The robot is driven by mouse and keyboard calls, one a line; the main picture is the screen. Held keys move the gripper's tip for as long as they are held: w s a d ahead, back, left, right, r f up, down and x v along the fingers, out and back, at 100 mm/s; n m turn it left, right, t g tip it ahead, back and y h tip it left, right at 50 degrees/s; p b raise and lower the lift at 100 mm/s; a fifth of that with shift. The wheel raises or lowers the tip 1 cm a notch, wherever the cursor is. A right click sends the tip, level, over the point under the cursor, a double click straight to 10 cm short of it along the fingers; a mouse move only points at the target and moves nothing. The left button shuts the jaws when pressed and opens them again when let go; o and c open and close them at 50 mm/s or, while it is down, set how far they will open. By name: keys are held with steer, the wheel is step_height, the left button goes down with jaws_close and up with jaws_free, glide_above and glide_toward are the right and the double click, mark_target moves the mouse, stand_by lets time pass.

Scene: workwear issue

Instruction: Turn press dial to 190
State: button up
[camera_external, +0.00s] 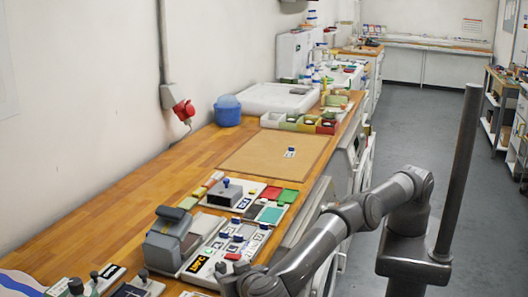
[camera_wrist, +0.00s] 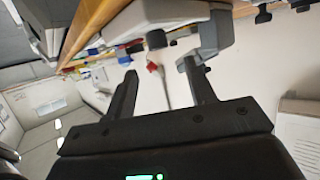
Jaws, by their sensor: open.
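A grey boxy machine (camera_external: 170,240), which looks like the press, stands near the front of the wooden bench. In the wrist view a light grey housing (camera_wrist: 150,18) carries a short dark knob (camera_wrist: 156,38), possibly the press dial. I cannot read any scale or number on it. My gripper (camera_wrist: 158,68) is open, with nothing between its fingers. The knob shows just beyond the fingertips, between them in the picture, with no clear contact. In the external view my gripper (camera_external: 238,283) is low at the bench's front edge, partly cut off by the frame.
White panels with labels and small parts (camera_external: 222,252) lie beside the machine. A tan mat (camera_external: 265,155), small coloured bins (camera_external: 300,122) and a blue tub (camera_external: 228,110) are farther back. A red wall plug (camera_external: 184,111) hangs behind. The floor (camera_external: 425,120) at the right is clear.

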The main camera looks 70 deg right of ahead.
steer(key=shift+s+a+r, duration=0.25)
steer(key=shift+s+a, duration=0.1)
steer(key=shift+s, duration=0.25)
stand_by(0.4)
